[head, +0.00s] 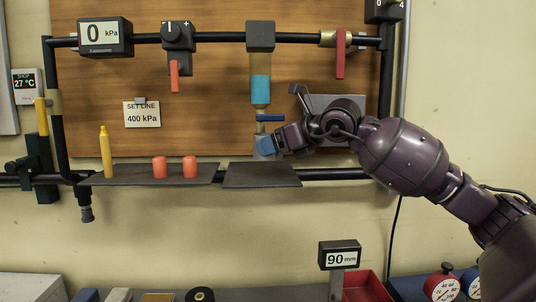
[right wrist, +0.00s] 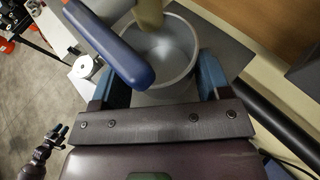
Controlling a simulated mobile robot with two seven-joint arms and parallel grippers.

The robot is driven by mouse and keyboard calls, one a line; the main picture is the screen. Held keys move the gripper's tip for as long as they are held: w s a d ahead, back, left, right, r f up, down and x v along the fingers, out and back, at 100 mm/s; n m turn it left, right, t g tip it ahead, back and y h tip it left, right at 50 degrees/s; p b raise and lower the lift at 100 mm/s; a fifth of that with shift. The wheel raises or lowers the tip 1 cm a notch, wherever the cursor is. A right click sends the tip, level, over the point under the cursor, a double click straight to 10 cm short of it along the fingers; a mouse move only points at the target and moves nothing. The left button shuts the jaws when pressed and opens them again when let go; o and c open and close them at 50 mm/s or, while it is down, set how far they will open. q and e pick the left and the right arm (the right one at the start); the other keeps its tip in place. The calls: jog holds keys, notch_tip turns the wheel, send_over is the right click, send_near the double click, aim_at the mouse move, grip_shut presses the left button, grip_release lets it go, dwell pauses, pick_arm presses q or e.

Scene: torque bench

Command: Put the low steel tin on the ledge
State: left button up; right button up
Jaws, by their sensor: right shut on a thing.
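My right gripper (head: 266,144) reaches in from the right, below the blue lever. It is shut on the low steel tin (right wrist: 178,48), which shows in the right wrist view as a round, open, empty vessel between the blue fingers (right wrist: 157,85). In the head view the tin is mostly hidden behind the fingers. The bare dark ledge (head: 262,178) lies just below the gripper; it also shows under the tin in the right wrist view (right wrist: 225,45). I cannot tell whether the tin touches it.
A spout with a light blue band (head: 260,89) and a blue lever (head: 270,118) hang close above the tin. The front of the bare ledge is clear.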

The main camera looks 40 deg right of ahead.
aim_at(267, 158)
jog(key=shift+w+a, duration=0.2)
jog(key=shift+w, duration=0.4)
jog(key=shift+w+a, duration=0.2)
jog(key=shift+w, duration=0.35)
jog(key=shift+f+p, duration=0.3)
jog(key=shift+f, duration=0.05)
notch_tip(267, 158, down, 3)
jog(key=shift+r+p, duration=0.15)
jog(key=shift+p, duration=0.2)
jog(key=shift+f+b, duration=0.25)
jog(key=shift+b, duration=0.05)
jog(key=o, duration=0.9)
jog(key=shift+o, duration=0.2)
jog(key=shift+r, duration=0.1)
